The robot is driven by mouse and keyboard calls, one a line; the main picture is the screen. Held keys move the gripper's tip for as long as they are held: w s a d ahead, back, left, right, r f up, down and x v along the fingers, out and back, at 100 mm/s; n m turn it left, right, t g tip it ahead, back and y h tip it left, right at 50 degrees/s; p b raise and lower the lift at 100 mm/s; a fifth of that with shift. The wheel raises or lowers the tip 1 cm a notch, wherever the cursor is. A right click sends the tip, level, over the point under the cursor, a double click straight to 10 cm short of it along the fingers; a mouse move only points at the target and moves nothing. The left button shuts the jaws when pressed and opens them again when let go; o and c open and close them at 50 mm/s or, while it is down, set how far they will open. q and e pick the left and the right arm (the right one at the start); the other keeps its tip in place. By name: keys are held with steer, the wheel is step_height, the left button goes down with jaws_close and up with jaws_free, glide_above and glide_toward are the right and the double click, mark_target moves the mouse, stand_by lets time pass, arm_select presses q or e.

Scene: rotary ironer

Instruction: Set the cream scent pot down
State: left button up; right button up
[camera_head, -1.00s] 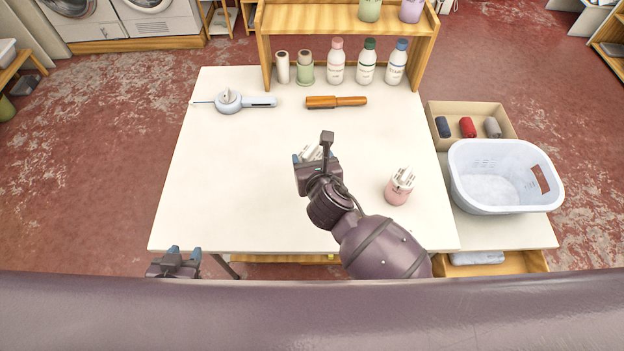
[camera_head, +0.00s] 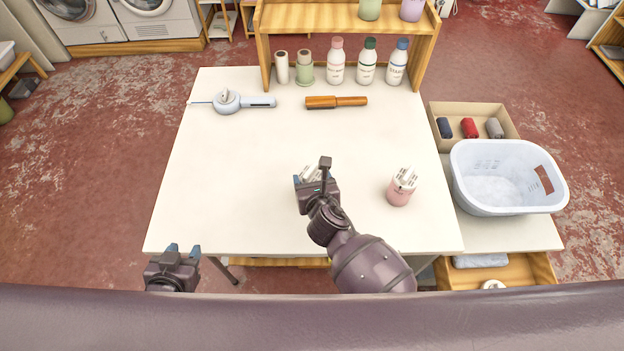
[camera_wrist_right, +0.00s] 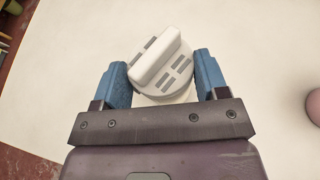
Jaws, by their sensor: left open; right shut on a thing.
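The cream scent pot (camera_wrist_right: 162,72) is between the blue fingers of my right gripper (camera_wrist_right: 161,82) in the right wrist view; its pale slotted top with a raised bar shows. In the head view only a bit of the pot (camera_head: 311,171) shows past my right gripper (camera_head: 310,180), over the middle of the white table (camera_head: 240,160). My right gripper is shut on it. I cannot tell whether its base touches the table. My left gripper (camera_head: 182,251) is open and empty by the table's front left corner.
A pink scent pot (camera_head: 402,187) stands on the table to the right. An orange-handled tool (camera_head: 336,102) and a pale blue device (camera_head: 230,101) lie behind. Several bottles stand at the back shelf (camera_head: 348,16). A white basket (camera_head: 508,178) is at the right. The table's left half is mostly clear.

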steer(key=shift+f, duration=0.2)
steer(key=o, duration=1.2)
steer(key=shift+r, duration=0.15)
steer(key=shift+s+d+r, duration=0.1)
steer(key=shift+s+r, duration=0.05)
steer(key=shift+s, duration=0.1)
steer(key=p+v, duration=0.1)
steer(key=v, duration=1)
steer(key=shift+s+r, duration=0.2)
steer(key=shift+d, duration=0.1)
